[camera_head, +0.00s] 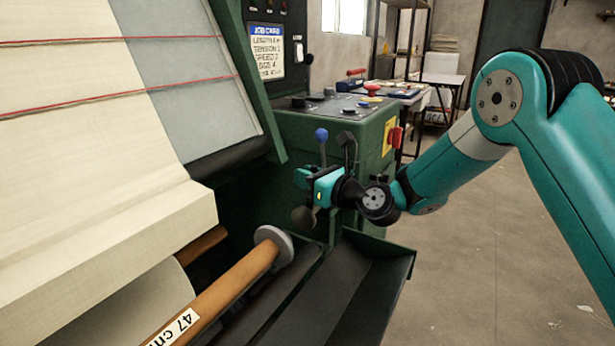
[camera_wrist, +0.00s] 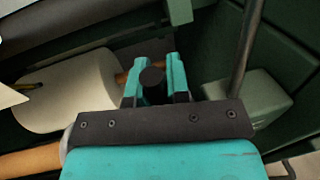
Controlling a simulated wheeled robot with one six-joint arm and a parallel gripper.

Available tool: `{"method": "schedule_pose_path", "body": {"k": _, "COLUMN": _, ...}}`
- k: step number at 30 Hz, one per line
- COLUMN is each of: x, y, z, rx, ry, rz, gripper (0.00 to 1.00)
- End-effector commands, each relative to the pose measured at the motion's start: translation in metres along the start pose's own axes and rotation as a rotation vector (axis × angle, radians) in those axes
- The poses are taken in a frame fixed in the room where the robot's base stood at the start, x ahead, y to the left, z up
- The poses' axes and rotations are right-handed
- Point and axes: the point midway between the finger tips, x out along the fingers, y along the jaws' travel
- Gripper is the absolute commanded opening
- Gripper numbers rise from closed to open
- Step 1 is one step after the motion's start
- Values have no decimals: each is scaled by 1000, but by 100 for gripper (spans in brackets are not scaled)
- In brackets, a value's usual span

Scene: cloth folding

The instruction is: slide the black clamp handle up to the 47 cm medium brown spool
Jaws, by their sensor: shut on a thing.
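My gripper (camera_head: 302,179) is beside the green machine, to the right of and above the flanged end of the labelled spool. In the wrist view its teal fingers (camera_wrist: 152,78) are closed on the black clamp handle (camera_wrist: 152,84), whose round black end shows between them. In the head view a dark round knob (camera_head: 304,216) shows just below the gripper; I cannot tell whether it is part of that handle. The medium brown spool (camera_head: 226,290) carries a white "47 cm" label and ends in a grey disc. It also shows at lower left in the wrist view (camera_wrist: 28,161).
A blue-knobbed lever (camera_head: 321,135) and a black lever (camera_head: 348,140) rise close to my gripper. A dark tray (camera_head: 365,290) lies below. Cream cloth (camera_head: 90,170) covers the machine's left side. A white roll (camera_wrist: 68,92) shows in the wrist view. Open floor lies to the right.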

Motion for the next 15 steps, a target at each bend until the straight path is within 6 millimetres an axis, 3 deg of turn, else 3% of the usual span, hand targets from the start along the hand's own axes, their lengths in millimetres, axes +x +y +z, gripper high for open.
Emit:
{"method": "schedule_pose_path", "body": {"k": 5, "x": -2, "y": 16, "z": 2, "rx": 3, "ry": 1, "rz": 5, "gripper": 0}}
{"method": "schedule_pose_path", "body": {"k": 15, "x": -19, "y": 103, "z": 0, "rx": 4, "ry": 2, "rz": 7, "gripper": 0}}
